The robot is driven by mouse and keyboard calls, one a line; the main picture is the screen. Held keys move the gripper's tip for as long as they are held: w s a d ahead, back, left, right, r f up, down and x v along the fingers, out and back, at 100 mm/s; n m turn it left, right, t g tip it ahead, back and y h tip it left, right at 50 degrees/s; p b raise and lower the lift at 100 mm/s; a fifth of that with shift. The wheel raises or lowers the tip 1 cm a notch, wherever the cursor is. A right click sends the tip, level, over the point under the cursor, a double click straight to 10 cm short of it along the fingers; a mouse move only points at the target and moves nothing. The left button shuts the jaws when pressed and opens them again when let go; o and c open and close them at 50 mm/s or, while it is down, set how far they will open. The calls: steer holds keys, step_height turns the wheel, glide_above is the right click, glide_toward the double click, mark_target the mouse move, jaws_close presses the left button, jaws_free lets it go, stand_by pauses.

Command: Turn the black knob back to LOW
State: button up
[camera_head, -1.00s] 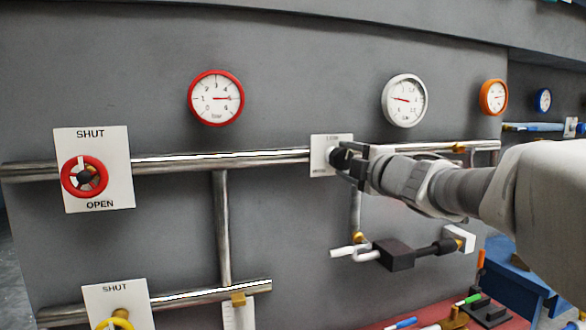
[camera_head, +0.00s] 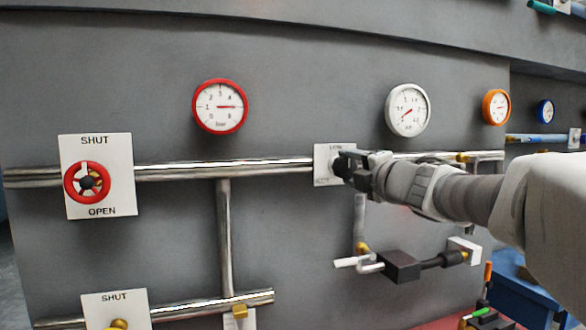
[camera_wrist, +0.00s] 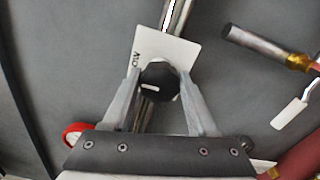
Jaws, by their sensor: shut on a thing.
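The black knob (camera_wrist: 160,78) sits on a white label plate (camera_wrist: 158,50) in the wrist view. A small white mark shows on its face. My gripper (camera_wrist: 160,92) is shut on the knob, one finger on each side. In the head view the knob (camera_head: 341,168) is mostly hidden by my gripper (camera_head: 352,166), which reaches in from the right. The plate (camera_head: 322,165) is partly covered, and its lettering is too small to read surely. The white-rimmed gauge (camera_head: 408,109) above has its needle pointing to the lower left.
A steel pipe (camera_head: 230,169) runs along the grey wall on both sides of the plate. A black valve body with a white lever (camera_head: 402,266) is below my arm. A red handwheel (camera_head: 87,182) and a red-rimmed gauge (camera_head: 219,106) are at left.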

steer(key=o, duration=1.4)
steer(key=shift+p+v, duration=1.4)
steer(key=shift+v, duration=7.35)
